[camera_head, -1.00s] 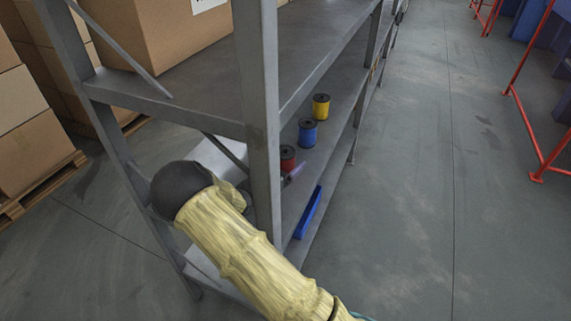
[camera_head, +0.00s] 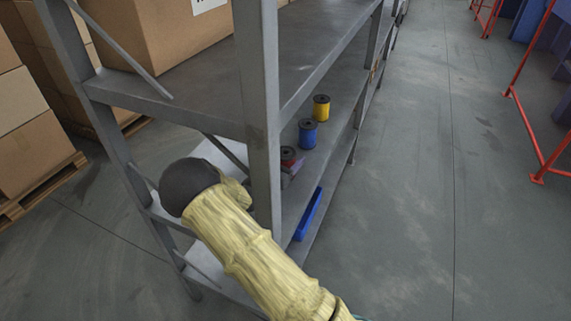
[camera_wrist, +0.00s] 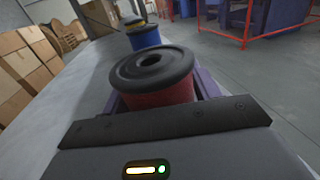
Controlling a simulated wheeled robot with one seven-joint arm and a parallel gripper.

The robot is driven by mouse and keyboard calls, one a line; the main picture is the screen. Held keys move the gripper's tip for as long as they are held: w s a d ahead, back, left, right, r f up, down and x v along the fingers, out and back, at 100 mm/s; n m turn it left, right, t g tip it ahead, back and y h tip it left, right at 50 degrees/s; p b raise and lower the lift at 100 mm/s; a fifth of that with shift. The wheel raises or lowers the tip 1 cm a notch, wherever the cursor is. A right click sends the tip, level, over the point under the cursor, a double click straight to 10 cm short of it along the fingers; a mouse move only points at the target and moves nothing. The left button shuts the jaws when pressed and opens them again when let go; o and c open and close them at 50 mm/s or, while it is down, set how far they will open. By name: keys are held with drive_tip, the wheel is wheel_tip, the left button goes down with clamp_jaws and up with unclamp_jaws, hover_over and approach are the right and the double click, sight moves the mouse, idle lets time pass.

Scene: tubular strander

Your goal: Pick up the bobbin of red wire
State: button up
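The bobbin of red wire (camera_wrist: 160,92) stands upright on the shelf, with a black flange on top. It also shows in the camera_head view (camera_head: 288,157), its lower part hidden by my gripper. My gripper (camera_wrist: 160,100) has its purple fingers on either side of the bobbin, below the top flange. The fingers look open around it; whether they touch the wire is hidden. In the camera_head view my gripper (camera_head: 291,172) shows only partly, behind the shelf's upright.
A blue bobbin (camera_head: 308,133) and a yellow bobbin (camera_head: 321,108) stand further along the same shelf. A blue tray (camera_head: 308,214) lies lower down. The grey upright (camera_head: 258,120) is close to my arm. Cardboard boxes (camera_head: 150,40) sit on the upper shelf.

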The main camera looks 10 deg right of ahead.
sight(286, 151)
drive_tip(key=shift+r, duration=0.1)
drive_tip(key=shift+c, duration=0.2)
drive_tip(key=shift+r, duration=0.45)
drive_tip(key=r, duration=0.1)
drive_tip(key=a+r+p, duration=0.1)
drive_tip(key=shift+s+r, duration=0.25)
drive_tip(key=shift+r, duration=0.05)
drive_tip(key=p+v, duration=0.1)
drive_tip(key=v, duration=1.6)
drive_tip(key=shift+s+d+p, duration=0.1)
drive_tip(key=shift+s+p, duration=0.05)
drive_tip(key=shift+p, duration=0.2)
